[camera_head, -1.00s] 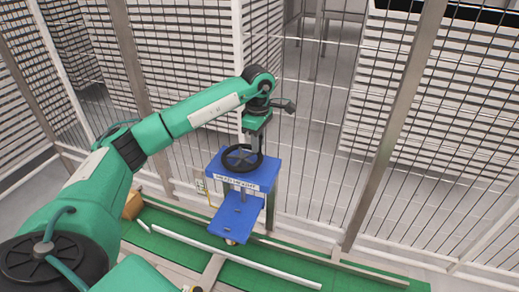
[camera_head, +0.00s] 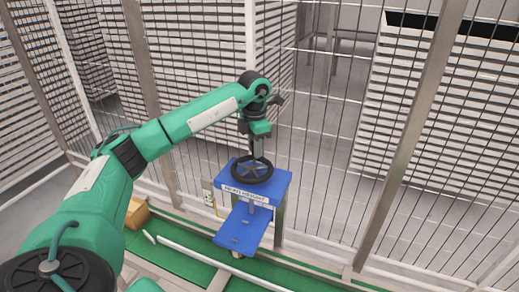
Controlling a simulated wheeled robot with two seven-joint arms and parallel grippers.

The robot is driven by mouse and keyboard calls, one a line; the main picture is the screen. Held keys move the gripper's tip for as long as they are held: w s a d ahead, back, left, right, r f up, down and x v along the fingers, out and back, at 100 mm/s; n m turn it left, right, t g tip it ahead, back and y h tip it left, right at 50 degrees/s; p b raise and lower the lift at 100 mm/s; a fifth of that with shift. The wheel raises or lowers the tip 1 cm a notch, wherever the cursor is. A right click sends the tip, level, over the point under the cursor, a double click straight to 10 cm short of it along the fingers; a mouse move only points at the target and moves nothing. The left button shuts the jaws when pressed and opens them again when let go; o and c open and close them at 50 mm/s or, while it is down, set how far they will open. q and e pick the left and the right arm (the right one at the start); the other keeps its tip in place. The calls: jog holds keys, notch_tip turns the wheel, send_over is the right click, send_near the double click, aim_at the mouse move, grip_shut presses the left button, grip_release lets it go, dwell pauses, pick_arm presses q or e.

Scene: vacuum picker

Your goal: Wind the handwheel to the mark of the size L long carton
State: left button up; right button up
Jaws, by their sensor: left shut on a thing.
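The black handwheel (camera_head: 252,170) lies flat on top of the blue stand (camera_head: 281,184) in the middle of the view. A white label (camera_head: 245,196) with dark lettering is on the stand's front edge; I cannot read a size mark or pointer. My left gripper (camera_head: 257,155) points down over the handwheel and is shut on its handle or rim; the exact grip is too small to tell. A lower blue plate (camera_head: 241,228) sits below the label. The right gripper is not in view.
A wire mesh fence with metal posts (camera_head: 408,140) stands close behind the stand. A white rail (camera_head: 205,259) lies along the green floor strip in front. A brown box (camera_head: 137,213) is at the left, near my left arm.

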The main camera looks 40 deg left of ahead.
pick_arm(q)
jog(key=a+n, duration=0.1)
jog(key=n, duration=0.1)
jog(key=s+n, duration=0.1)
jog(key=n, duration=0.1)
jog(key=shift+s+a+r, duration=0.1)
jog(key=shift+a, duration=0.3)
jog(key=shift+s+a+n, duration=0.15)
jog(key=shift+s+n, duration=0.1)
jog(key=shift+n, duration=0.55)
jog(key=shift+s+a+n, duration=0.15)
jog(key=shift+s+n, duration=0.1)
jog(key=shift+n, duration=0.55)
jog(key=o, duration=0.9)
jog(key=shift+s, duration=0.1)
jog(key=shift+b, duration=0.3)
